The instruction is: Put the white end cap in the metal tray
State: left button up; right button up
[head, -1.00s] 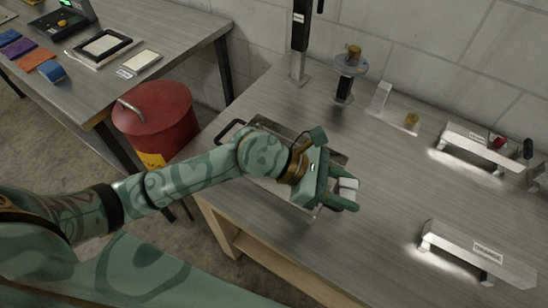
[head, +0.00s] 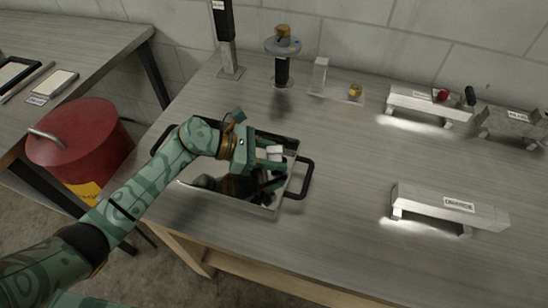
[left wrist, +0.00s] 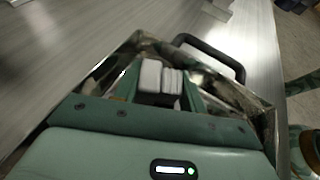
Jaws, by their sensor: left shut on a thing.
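The metal tray (head: 262,209) is a shiny rectangular tray with black handles on the bench. My left gripper (head: 274,157) is over the tray, shut on the white end cap (head: 275,151). In the left wrist view the white end cap (left wrist: 161,80) sits between the two green fingers, with the tray's walls (left wrist: 235,93) around and beyond it. I cannot tell how far above the tray floor the cap is. My arm hides part of the tray's left side. My right gripper is not in view.
A label-bearing metal stand (head: 447,207) is on the right, with another (head: 428,105) behind it. A round-topped post (head: 283,62) and a black-topped post (head: 226,45) stand at the back. A red bin (head: 80,140) is left of the bench. The front right bench top is clear.

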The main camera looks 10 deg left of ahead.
pick_arm(q)
jog(key=shift+f, duration=0.3)
jog(key=shift+f, duration=0.2)
jog(key=o, duration=1.3)
jog(key=shift+r, duration=0.2)
jog(key=v, duration=1.2)
jog(key=shift+p, duration=0.4)
